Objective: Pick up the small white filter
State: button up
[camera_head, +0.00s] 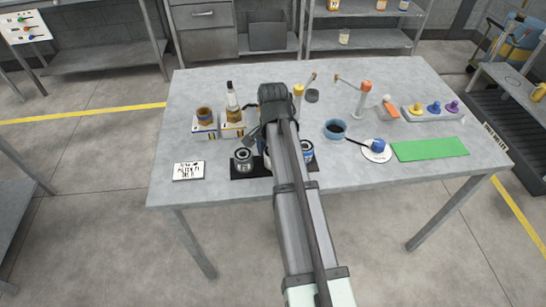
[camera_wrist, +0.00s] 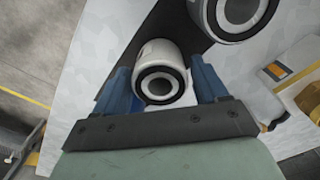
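In the wrist view a small white filter (camera_wrist: 162,68) with a dark ring and open centre on its end lies between the blue fingers of my gripper (camera_wrist: 163,80). The fingers are spread wide, one on each side of it. The gap to each finger is very narrow, and I cannot tell whether either touches. A larger white filter (camera_wrist: 236,12) stands beyond it at the upper right. In the head view my arm hides the small filter and the fingertips (camera_head: 274,140).
A black mat (camera_head: 236,174) holds a grey-white can (camera_head: 243,160) and a blue-marked can (camera_head: 307,151). A sign (camera_head: 188,171), boxed jar (camera_head: 205,117) and bottle (camera_head: 232,99) are on the left. A blue bowl (camera_head: 335,129) and green mat (camera_head: 430,149) are on the right.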

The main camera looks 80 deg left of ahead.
jog(key=c, duration=0.9)
jog(key=shift+r, duration=0.1)
